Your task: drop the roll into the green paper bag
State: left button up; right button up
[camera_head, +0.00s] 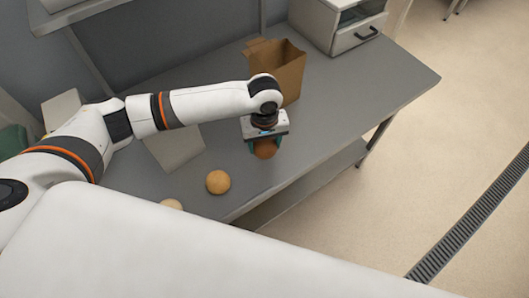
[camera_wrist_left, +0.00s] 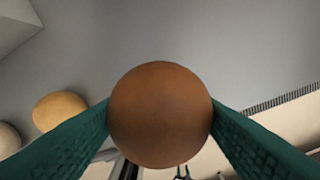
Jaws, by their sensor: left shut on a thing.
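A round brown roll (camera_head: 265,150) is held between the teal fingers of my left gripper (camera_head: 266,143), near the table's front edge. In the left wrist view the roll (camera_wrist_left: 160,112) fills the middle, with a finger pressed on each side. Its height over the table is hard to tell. A green thing (camera_head: 12,140) shows at the far left edge behind my left arm; it may be the green paper bag, but it is cut off and its opening is hidden. A brown paper bag (camera_head: 285,78) stands open behind my left gripper. My right gripper is out of view.
A golden roll (camera_head: 218,182) and a paler roll (camera_head: 171,204) lie on the grey table (camera_head: 350,100). A pale panel-like thing (camera_head: 175,147) and a pale object (camera_head: 62,107) are left. A white drawer unit (camera_head: 340,25) stands at the back right.

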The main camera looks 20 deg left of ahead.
pick_arm(q)
jog(key=shift+r, duration=1.2)
